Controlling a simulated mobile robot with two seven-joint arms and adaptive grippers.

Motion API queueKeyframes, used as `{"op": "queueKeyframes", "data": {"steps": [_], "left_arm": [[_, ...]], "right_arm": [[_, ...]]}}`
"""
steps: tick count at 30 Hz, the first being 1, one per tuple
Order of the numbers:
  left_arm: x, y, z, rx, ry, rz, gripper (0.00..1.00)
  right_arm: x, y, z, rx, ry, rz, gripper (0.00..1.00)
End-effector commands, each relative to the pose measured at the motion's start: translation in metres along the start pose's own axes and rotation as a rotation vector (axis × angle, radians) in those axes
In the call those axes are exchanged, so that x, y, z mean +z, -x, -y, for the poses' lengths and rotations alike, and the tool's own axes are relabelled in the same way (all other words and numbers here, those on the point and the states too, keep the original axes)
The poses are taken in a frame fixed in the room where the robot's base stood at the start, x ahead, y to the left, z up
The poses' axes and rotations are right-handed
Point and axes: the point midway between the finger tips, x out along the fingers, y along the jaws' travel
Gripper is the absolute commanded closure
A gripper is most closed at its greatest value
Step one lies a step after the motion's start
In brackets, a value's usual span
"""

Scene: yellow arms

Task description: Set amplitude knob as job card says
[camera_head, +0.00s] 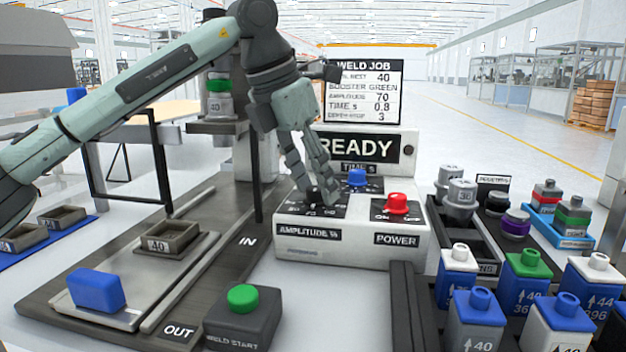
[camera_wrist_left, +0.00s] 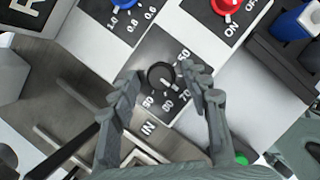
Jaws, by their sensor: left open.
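The job card (camera_head: 362,92) stands behind the control box and reads amplitude 70, booster green, time 0.8. The black amplitude knob (camera_wrist_left: 160,76) sits on a dark dial plate with numbers including 50, 70 and 80. A light mark shows on its side toward the 70 and 80, but its exact setting is unclear. In the head view my fingers mostly hide this knob above the AMPLITUDE label (camera_head: 308,233). My left gripper (camera_head: 318,196) points down over the dial. In the left wrist view its open fingers (camera_wrist_left: 168,82) stand on either side of the knob, apparently not gripping it.
The blue time knob (camera_head: 357,177) and red power knob (camera_head: 397,203) are close by on the same box. The green weld start button (camera_head: 242,297) is in front. Several coloured bottles and parts crowd the right.

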Motion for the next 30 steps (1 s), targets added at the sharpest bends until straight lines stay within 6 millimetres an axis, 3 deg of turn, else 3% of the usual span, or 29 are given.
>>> {"op": "queueKeyframes", "data": {"steps": [5,18,23,30], "left_arm": [[0.001,0.02,-0.001,0.003,0.001,0.003,0.53],[0.001,0.105,-0.001,0.002,0.001,0.003,0.53],[0.0,0.118,0.0,0.001,0.0,0.001,0.53],[0.0,0.12,0.0,0.0,0.0,0.0,0.53]], "right_arm": [[0.0,0.0,0.0,0.0,0.0,0.0,0.6],[-0.001,0.001,0.0,-0.001,0.0,-0.001,0.6],[-0.001,0.001,0.0,-0.001,0.0,-0.001,0.6],[-0.001,0.001,0.0,0.0,0.0,-0.002,0.6]]}}
